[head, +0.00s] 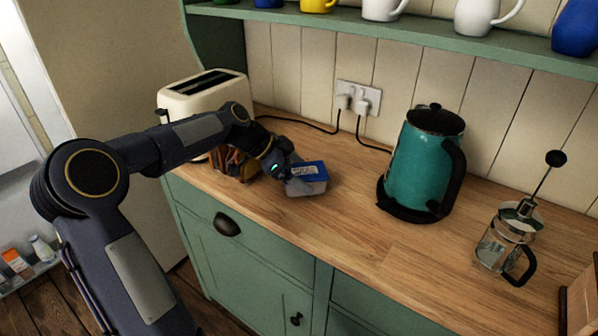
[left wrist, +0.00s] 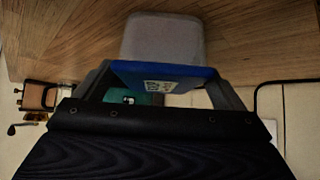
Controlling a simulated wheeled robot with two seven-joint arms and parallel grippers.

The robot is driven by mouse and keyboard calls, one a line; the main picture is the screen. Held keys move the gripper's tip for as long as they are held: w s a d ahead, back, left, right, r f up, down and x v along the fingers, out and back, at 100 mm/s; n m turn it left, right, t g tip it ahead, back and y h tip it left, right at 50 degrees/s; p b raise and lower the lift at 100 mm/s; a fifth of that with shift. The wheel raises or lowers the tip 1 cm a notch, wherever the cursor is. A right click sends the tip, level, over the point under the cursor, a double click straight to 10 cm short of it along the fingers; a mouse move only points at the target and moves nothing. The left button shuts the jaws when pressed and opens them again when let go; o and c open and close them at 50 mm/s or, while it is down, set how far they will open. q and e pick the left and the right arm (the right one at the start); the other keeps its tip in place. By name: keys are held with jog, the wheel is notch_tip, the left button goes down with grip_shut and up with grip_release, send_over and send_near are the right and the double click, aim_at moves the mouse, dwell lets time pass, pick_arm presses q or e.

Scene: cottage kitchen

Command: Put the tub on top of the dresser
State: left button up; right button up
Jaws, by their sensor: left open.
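The tub (head: 307,187), grey-white with a blue lid, sits on the wooden worktop of the green dresser (head: 262,238), near its front edge. In the left wrist view the tub (left wrist: 165,38) is large, its blue lid edge between the two fingers. My left gripper (head: 292,178) is at the tub's left side in the head view. In the left wrist view my left gripper (left wrist: 163,80) is open, with one finger on each side of the lid. I cannot tell whether the fingers touch it. My right gripper is not in view.
A cream toaster (head: 205,95) stands behind my left arm, with a brown object (head: 236,166) partly hidden beside it. A teal kettle (head: 420,165) and a glass coffee press (head: 503,243) stand to the right. A shelf (head: 400,33) with mugs runs above. Worktop between tub and kettle is clear.

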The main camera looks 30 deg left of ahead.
pick_arm(q)
jog(key=v, duration=1.2)
jog(key=s+d+f+n+g+y, duration=0.25)
jog(key=s+d, duration=0.35)
jog(key=d, duration=0.5)
jog(key=s+d+f+n+t, duration=0.1)
jog(key=s+d+f+n, duration=0.3)
jog(key=s, duration=0.4)
jog(key=s+d+f+n+t, duration=0.1)
jog(key=s+d+f+n, duration=0.3)
jog(key=s, duration=0.5)
jog(key=shift+s+f+n, duration=0.3)
jog(key=shift+f+n, duration=0.3)
jog(key=shift+n, duration=0.05)
jog(key=shift+r+y, duration=0.1)
jog(key=shift+y, duration=0.15)
